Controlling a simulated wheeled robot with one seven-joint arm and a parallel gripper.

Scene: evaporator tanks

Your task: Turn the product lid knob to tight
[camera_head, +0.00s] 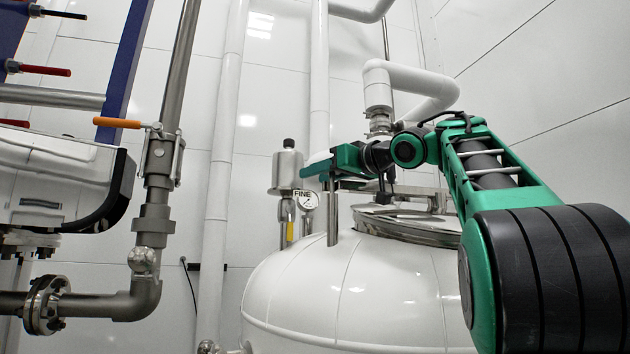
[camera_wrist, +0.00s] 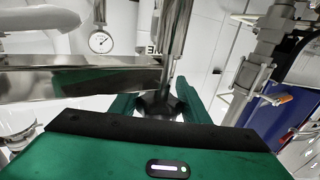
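The product lid (camera_head: 405,226) is a shiny metal cover on top of the white tank (camera_head: 340,285). My gripper (camera_head: 325,168) is over the left side of the tank top, by an upright metal post (camera_head: 333,212). In the wrist view, a black lobed knob (camera_wrist: 158,104) lies between the two green fingers of my gripper (camera_wrist: 157,95). The fingers stand apart, one on each side of the knob and close to its edges. Whether they press on it cannot be told. The near part of the knob is hidden by the gripper body.
A metal bar (camera_wrist: 80,78) runs close to the left finger. A gauge (camera_head: 307,200) and a steel cylinder (camera_head: 288,170) stand behind my gripper. A white bent pipe (camera_head: 410,80) rises behind the arm. A valve with an orange handle (camera_head: 117,123) is at the left.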

